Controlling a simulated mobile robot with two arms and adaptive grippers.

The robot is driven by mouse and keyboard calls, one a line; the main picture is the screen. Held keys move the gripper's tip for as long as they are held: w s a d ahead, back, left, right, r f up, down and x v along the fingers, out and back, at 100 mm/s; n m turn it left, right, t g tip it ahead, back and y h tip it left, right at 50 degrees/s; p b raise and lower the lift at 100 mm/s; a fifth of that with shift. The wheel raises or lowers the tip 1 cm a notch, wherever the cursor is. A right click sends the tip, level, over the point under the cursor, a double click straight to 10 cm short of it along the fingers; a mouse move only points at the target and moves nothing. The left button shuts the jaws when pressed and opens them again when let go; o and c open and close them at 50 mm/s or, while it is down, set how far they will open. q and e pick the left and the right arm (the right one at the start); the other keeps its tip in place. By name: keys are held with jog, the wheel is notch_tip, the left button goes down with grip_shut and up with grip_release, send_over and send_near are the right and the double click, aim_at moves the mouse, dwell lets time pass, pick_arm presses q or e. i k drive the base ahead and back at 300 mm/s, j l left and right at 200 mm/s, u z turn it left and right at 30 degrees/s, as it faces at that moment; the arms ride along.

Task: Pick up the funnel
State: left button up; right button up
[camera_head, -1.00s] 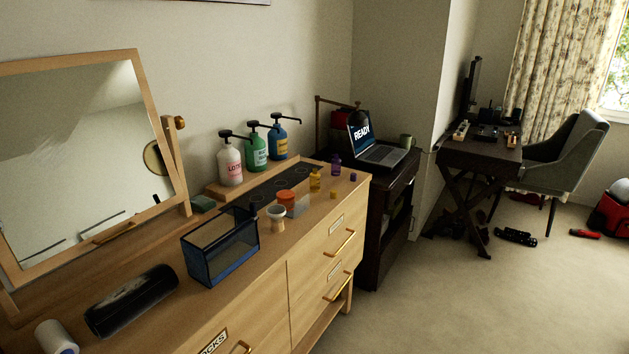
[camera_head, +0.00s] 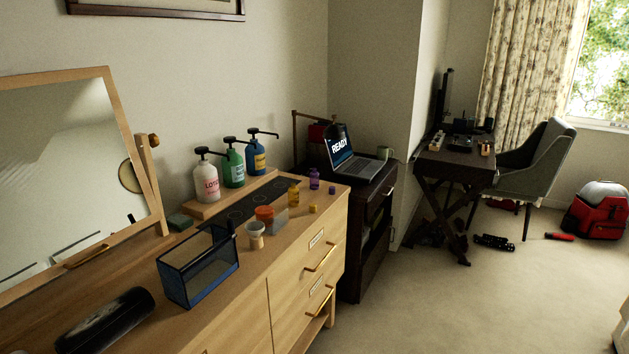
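A small cream cup-shaped piece (camera_head: 255,234), wide at the top and narrower below, stands on the wooden dresser (camera_head: 225,318). It looks like the funnel, but it is too small to be sure. It is just right of a clear dark-edged open box (camera_head: 198,267) and in front of an orange-lidded jar (camera_head: 264,214). Neither of my grippers is in view.
Pump bottles, among them a green one (camera_head: 233,167), stand on a raised wooden shelf behind. Small yellow and purple bottles are to the right. A black cylinder (camera_head: 105,322) lies at the front left. Open carpet (camera_head: 430,310) lies right of the dresser.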

aim_at(254, 228)
jog(key=i+l+u, duration=0.45)
jog(key=i+l, duration=0.6)
